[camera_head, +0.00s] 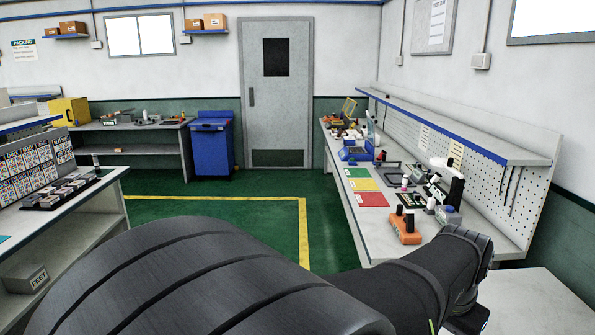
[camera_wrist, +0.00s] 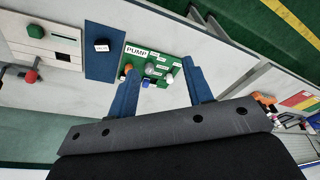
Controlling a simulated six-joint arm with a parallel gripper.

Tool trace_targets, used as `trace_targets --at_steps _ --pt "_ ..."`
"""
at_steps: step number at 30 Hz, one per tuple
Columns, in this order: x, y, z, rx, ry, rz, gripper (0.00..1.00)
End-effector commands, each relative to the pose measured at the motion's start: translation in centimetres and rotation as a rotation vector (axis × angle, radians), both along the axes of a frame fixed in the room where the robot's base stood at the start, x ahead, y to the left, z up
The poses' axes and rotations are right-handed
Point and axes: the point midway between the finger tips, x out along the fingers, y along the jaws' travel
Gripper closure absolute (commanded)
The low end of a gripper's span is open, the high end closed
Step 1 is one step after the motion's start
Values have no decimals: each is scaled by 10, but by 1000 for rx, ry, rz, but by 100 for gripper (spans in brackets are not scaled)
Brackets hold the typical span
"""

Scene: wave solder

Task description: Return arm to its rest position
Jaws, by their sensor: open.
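My arm (camera_head: 200,275) fills the lower foreground of the head view. Its dark links reach right, towards the front end of the right workbench (camera_head: 375,225). My gripper cannot be made out clearly in the head view. In the wrist view my gripper (camera_wrist: 160,69) is open, its two blue fingers spread apart. Beyond and between the fingertips, a green board marked PUMP (camera_wrist: 160,57) lies on a pale surface, with several small parts on it. The fingers overlap its edges in the picture; I cannot tell how far above it they are.
Green floor (camera_head: 240,215) is open beyond.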

Motion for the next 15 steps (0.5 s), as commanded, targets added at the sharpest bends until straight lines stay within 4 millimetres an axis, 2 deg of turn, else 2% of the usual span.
trace_targets --at_steps 6,15 --pt "-5 18 1 -15 -12 35 54" --pt "-7 23 1 -19 -17 46 54"
